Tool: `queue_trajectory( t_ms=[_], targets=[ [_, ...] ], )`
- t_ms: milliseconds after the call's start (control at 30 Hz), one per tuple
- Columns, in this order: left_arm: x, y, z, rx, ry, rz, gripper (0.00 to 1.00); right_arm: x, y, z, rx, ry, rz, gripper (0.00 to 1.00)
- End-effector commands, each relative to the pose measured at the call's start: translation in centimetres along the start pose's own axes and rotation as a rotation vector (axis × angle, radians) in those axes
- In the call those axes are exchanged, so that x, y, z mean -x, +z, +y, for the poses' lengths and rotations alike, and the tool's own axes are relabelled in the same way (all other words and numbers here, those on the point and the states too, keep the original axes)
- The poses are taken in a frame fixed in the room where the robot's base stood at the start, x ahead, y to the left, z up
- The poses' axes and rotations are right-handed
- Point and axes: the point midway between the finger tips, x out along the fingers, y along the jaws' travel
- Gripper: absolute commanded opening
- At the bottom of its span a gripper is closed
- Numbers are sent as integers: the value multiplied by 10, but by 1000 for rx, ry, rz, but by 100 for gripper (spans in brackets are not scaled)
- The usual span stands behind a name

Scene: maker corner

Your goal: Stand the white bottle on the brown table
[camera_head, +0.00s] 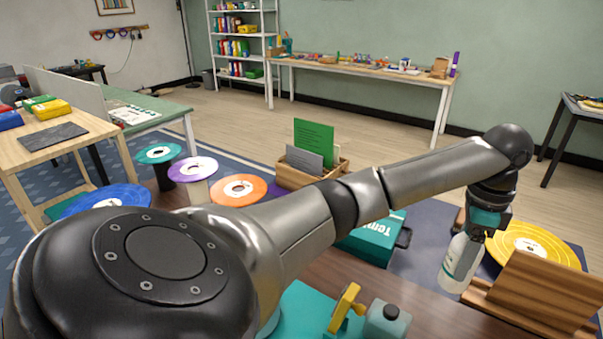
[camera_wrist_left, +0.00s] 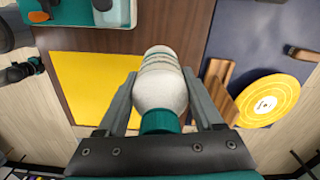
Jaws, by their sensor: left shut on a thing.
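The white bottle (camera_head: 461,262) hangs below my left gripper (camera_head: 484,222), cap end up and slightly tilted in the head view. In the left wrist view the bottle (camera_wrist_left: 162,85) lies between the two fingers of my left gripper (camera_wrist_left: 163,100), its teal cap (camera_wrist_left: 161,121) nearest the palm. The gripper is shut on it. The brown table (camera_head: 430,306) shows below and to the left of the bottle; brown tabletop (camera_wrist_left: 186,30) also shows beyond its base in the wrist view. Whether the base touches anything cannot be told. My right gripper is not in view.
A wooden stand (camera_head: 540,292) and a yellow disc (camera_head: 530,247) are close right of the bottle. A teal case (camera_head: 372,240) sits left, near a dark blue mat (camera_head: 420,262). A yellow sheet (camera_wrist_left: 85,85) lies on the table in the wrist view.

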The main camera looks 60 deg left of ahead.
Motion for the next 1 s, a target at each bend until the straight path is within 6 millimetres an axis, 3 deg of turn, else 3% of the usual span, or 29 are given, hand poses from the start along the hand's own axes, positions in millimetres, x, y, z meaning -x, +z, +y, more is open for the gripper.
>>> queue_trajectory(
  t_ms=[200, 333, 800, 1000],
  targets=[
    [2, 0, -2, -17, 0, 0, 0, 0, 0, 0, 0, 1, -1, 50],
    [-11, 0, -2, -16, 1, -1, 0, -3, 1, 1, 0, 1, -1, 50],
    [-131, 0, -2, -13, 1, -2, 0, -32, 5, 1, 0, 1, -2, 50],
    [-154, 0, -2, -15, -2, -1, 0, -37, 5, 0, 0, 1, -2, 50]
  ],
)
